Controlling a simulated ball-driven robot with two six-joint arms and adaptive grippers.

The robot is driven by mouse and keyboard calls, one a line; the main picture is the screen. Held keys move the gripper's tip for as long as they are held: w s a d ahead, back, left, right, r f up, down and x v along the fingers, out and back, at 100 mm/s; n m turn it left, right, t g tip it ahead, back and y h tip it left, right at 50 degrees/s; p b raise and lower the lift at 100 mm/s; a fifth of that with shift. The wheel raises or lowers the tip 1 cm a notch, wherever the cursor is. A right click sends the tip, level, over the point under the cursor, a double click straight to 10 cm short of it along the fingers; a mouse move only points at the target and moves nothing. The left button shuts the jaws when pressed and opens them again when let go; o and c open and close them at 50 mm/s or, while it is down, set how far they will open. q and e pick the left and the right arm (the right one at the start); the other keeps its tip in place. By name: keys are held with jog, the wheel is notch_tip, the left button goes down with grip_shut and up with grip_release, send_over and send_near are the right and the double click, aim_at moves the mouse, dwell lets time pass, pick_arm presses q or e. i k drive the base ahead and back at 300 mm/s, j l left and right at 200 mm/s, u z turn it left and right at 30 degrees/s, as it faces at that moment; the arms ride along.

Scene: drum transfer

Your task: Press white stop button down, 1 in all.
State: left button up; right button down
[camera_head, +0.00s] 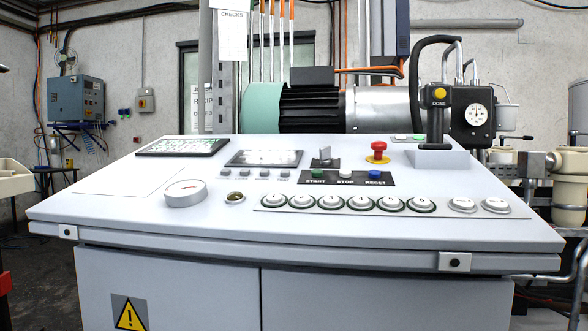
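The white stop button (345,173) sits on a black label plate (358,180) on the sloped console top. The word STOP is printed below it. A green START button (318,173) is to its left and a blue RESET button (375,174) to its right. The white button is small in this view, and I cannot tell how far it stands up from the plate. Neither of my grippers is in view, and nothing is in front of the buttons.
A row of round numbered buttons (360,203) lies in front.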

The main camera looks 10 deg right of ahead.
aim_at(343, 173)
jog(key=i+j, duration=0.2)
jog(key=j, duration=0.15)
jog(key=i+j+z, duration=0.1)
jog(key=i+j, duration=0.35)
jog(key=j, duration=0.2)
jog(key=z, duration=0.05)
